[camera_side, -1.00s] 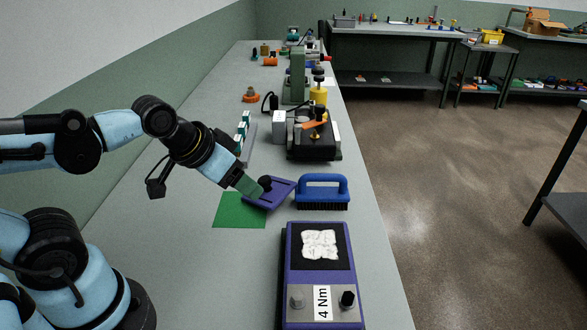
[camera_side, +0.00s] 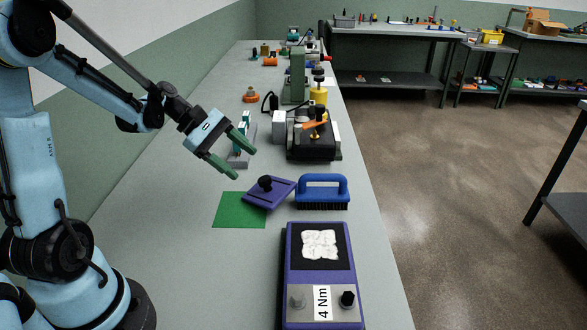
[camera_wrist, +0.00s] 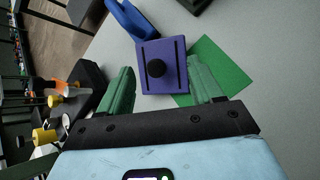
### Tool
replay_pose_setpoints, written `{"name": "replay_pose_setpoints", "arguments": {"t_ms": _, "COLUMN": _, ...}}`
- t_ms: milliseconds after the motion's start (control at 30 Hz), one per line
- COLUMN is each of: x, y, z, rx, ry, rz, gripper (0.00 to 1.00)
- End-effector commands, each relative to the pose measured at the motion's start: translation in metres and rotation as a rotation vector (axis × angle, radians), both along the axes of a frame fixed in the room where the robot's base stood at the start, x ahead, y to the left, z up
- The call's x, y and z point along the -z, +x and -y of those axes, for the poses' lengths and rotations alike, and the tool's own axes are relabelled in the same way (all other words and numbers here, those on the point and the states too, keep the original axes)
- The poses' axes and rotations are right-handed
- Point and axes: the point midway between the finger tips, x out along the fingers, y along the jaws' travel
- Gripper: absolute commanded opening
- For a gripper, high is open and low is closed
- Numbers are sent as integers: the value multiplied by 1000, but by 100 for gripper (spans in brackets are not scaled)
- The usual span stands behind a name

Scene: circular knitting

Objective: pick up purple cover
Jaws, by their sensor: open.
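The purple cover (camera_side: 281,192) is a flat plate with a round black knob (camera_side: 265,183) on top. It lies at an angle, partly over the green mat (camera_side: 232,214), with its right edge close to the blue brush. In the wrist view the purple cover (camera_wrist: 151,82) shows beyond my fingertips, with the knob facing me. My gripper (camera_side: 244,163) is open and empty, in the air above and behind the cover. In the wrist view its two green fingers (camera_wrist: 162,80) stand wide apart, with the cover seen between them.
A blue brush (camera_side: 322,190) stands right of the cover. In front is a purple device (camera_side: 291,270) with white material (camera_side: 320,244) on its black pad. A grey rack (camera_side: 243,158) and a black machine (camera_side: 313,148) stand behind. The table's left side is clear.

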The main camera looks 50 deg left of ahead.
Motion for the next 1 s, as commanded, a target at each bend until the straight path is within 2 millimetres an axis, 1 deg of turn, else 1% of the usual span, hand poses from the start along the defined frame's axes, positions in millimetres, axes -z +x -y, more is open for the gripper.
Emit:
{"name": "replay_pose_setpoints", "arguments": {"t_ms": 33, "x": 5, "y": 1, "z": -15, "rx": -54, "ry": -75, "rz": -22, "gripper": 65}}
{"name": "replay_pose_setpoints", "arguments": {"t_ms": 200, "x": 15, "y": -6, "z": -49, "rx": -183, "ry": -319, "rz": -85, "gripper": 65}}
{"name": "replay_pose_setpoints", "arguments": {"t_ms": 300, "x": 20, "y": -13, "z": -63, "rx": -227, "ry": -420, "rz": -109, "gripper": 65}}
{"name": "replay_pose_setpoints", "arguments": {"t_ms": 467, "x": 24, "y": -20, "z": -74, "rx": -256, "ry": -505, "rz": -130, "gripper": 65}}
{"name": "replay_pose_setpoints", "arguments": {"t_ms": 567, "x": 27, "y": -17, "z": -70, "rx": -258, "ry": -520, "rz": -133, "gripper": 65}}
{"name": "replay_pose_setpoints", "arguments": {"t_ms": 800, "x": 42, "y": 4, "z": -40, "rx": -255, "ry": -518, "rz": -134, "gripper": 65}}
{"name": "replay_pose_setpoints", "arguments": {"t_ms": 1000, "x": 50, "y": 16, "z": -25, "rx": -257, "ry": -517, "rz": -133, "gripper": 65}}
